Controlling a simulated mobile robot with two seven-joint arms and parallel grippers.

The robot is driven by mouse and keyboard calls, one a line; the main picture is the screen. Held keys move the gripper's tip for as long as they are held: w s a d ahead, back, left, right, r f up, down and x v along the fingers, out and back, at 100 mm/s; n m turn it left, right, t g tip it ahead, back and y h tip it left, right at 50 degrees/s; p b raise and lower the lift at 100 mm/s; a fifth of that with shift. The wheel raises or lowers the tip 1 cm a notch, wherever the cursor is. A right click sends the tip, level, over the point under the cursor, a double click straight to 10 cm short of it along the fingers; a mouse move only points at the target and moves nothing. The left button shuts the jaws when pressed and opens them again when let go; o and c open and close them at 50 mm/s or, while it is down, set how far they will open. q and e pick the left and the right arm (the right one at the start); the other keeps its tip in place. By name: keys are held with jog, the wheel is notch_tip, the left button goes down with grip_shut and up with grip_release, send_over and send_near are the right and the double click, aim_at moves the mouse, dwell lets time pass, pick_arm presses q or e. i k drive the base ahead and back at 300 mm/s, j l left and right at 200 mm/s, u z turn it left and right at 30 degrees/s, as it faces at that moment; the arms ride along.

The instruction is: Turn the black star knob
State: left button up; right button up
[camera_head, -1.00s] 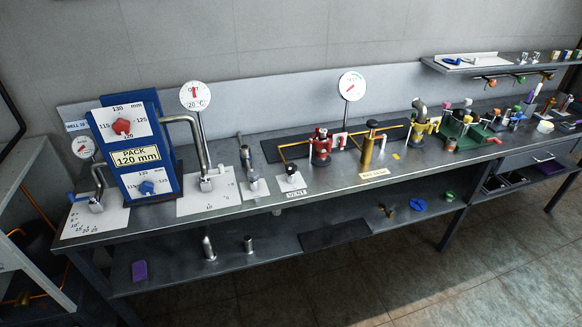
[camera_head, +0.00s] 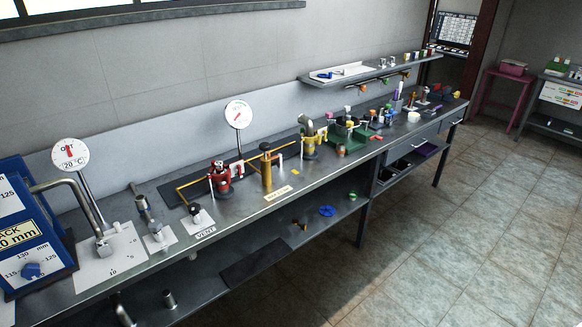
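A small black knob (camera_head: 195,209) sits on a short fitting on a white plate, just behind the label reading VENT (camera_head: 206,232), near the front edge of the workbench. It is small in this view, so I cannot make out its star shape clearly. Neither of my grippers is in view, and nothing touches the knob.
The long grey bench (camera_head: 240,207) carries a blue PACK box (camera_head: 42,255), a dial gauge (camera_head: 239,114), a red valve (camera_head: 220,178), a yellow post (camera_head: 266,168) and a green tray (camera_head: 345,137). A lower shelf holds a blue wheel (camera_head: 327,210). Tiled floor is open at right.

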aim_at(194, 209)
jog(key=i+l+u, duration=0.2)
jog(key=i, duration=0.4)
jog(key=i+l+u, duration=0.2)
jog(key=i+l, duration=0.3)
jog(key=i, duration=0.1)
